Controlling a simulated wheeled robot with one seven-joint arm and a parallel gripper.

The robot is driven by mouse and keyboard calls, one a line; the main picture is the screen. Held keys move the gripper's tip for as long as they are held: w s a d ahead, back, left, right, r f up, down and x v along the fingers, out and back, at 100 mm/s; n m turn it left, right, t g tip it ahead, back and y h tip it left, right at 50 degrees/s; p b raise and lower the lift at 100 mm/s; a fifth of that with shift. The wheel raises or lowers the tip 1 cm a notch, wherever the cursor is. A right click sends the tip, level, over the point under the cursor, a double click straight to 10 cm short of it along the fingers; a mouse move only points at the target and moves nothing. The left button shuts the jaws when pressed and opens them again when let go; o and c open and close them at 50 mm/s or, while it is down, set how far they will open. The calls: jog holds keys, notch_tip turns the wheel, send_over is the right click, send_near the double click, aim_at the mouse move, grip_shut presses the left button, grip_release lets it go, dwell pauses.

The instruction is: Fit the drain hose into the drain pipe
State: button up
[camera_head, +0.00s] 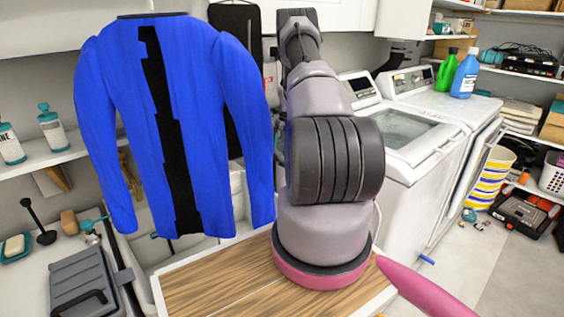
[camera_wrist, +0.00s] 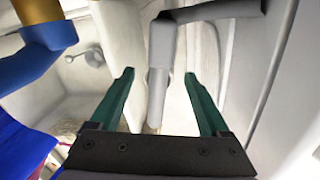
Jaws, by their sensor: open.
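In the wrist view, my gripper (camera_wrist: 159,73) is open, with its two green fingers apart. A grey bent tube (camera_wrist: 161,50), which looks like the drain hose, runs in from the upper right, bends down and passes between the fingers in the picture. I cannot tell whether a finger touches it. I cannot clearly make out the drain pipe. In the head view my arm hides the gripper and the tube.
A blue jacket (camera_head: 225,120) hangs at left. White washing machines (camera_head: 430,165) stand at right. A wood-topped surface (camera_head: 215,285) lies in front. In the wrist view, a gold cylinder with a blue collar (camera_wrist: 48,38) is at upper left, and a white panel (camera_wrist: 285,100) at right.

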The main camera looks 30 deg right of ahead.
aim_at(281, 155)
jog(key=f, duration=0.3)
jog(key=shift+a+f, duration=0.25)
grip_shut()
jog(key=shift+r, duration=0.1)
